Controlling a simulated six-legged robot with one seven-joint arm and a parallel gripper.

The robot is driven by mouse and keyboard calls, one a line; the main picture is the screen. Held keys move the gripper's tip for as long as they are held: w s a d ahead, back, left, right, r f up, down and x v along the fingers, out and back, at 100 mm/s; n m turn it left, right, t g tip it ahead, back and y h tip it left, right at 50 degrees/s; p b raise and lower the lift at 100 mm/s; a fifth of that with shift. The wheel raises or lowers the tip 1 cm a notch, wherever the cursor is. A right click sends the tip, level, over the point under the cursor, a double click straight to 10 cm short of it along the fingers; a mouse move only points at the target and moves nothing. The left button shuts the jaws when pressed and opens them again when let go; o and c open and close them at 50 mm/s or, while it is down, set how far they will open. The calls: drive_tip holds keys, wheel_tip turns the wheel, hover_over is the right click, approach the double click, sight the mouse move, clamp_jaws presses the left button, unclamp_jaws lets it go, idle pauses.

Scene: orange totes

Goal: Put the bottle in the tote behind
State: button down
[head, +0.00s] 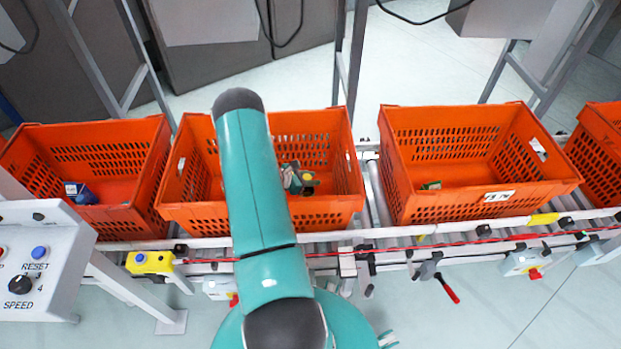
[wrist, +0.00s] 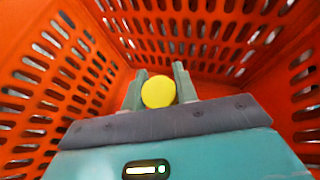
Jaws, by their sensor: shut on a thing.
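The bottle shows as a round yellow end (wrist: 158,93) between the two grey fingers of my gripper (wrist: 160,78) in the wrist view. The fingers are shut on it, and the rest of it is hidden. In the head view the yellow end (head: 307,177) shows beside my gripper (head: 300,180), inside the middle-left orange tote (head: 335,207). My arm hides part of this tote. Whether the bottle touches the tote floor, I cannot tell.
Orange totes stand in a row on a roller conveyor: one at the left (head: 130,224) with a blue item (head: 80,193), one at middle right (head: 450,207) with a small green item (head: 431,185), and one at the right edge (head: 600,150). A control box (head: 38,265) stands front left.

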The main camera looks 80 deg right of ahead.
drive_tip(key=c, duration=1.1)
unclamp_jaws()
drive_tip(key=shift+r, duration=0.2)
drive_tip(key=v, duration=1.2)
drive_tip(key=shift+f, duration=0.1)
drive_tip(key=shift+w, duration=0.1)
